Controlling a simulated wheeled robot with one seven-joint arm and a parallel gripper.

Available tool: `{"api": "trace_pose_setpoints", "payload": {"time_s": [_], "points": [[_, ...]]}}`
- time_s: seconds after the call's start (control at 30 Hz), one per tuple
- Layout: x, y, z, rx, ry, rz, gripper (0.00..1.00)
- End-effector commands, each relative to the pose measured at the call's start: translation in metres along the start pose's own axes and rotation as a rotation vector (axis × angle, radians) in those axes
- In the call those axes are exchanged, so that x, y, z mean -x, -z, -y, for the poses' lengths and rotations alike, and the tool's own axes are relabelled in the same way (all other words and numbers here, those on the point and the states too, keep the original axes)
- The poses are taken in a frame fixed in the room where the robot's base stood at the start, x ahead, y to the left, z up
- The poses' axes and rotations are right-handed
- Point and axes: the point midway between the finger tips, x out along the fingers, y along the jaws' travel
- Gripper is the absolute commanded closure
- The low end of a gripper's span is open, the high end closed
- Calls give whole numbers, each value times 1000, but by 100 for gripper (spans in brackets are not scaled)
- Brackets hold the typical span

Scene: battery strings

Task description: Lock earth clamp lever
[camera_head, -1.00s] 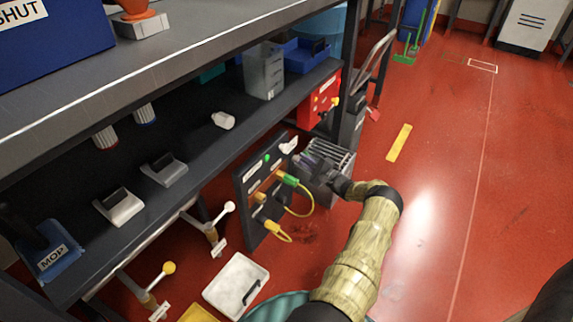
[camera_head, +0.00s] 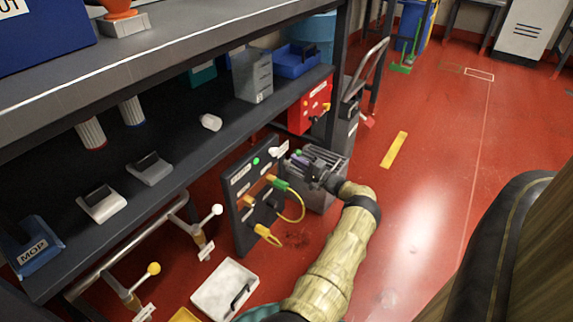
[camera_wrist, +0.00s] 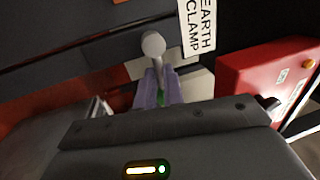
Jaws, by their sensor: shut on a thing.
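The earth clamp lever (camera_wrist: 153,45) has a pale round knob and stands upright in the wrist view, beside a white tag (camera_wrist: 200,25) reading EARTH CLAMP. My gripper (camera_wrist: 158,90) has its purple fingers shut on the lever below the knob; a bit of green shows between them. In the head view my gripper (camera_head: 300,158) is at the far right edge of the dark panel (camera_head: 242,215), close to a small white tag (camera_head: 279,149). The lever's base and the clamp's jaws are hidden by the gripper, so I cannot tell whether it is locked.
Green and yellow plugs with a looped yellow cable (camera_head: 302,205) are on the panel. A red box (camera_head: 309,106) is behind. The shelf (camera_head: 185,165) overhangs at the left. A white tray (camera_head: 225,289) lies on the floor. The red floor to the right is open.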

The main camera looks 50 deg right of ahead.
Motion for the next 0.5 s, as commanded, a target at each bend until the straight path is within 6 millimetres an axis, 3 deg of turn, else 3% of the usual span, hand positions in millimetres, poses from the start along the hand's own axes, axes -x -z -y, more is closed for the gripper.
{"api": "trace_pose_setpoints", "payload": {"time_s": [0.1, 0.5], "points": [[8, 4, -1, 16, -5, -9, 100], [9, 6, 1, 23, -5, -13, 100]]}}
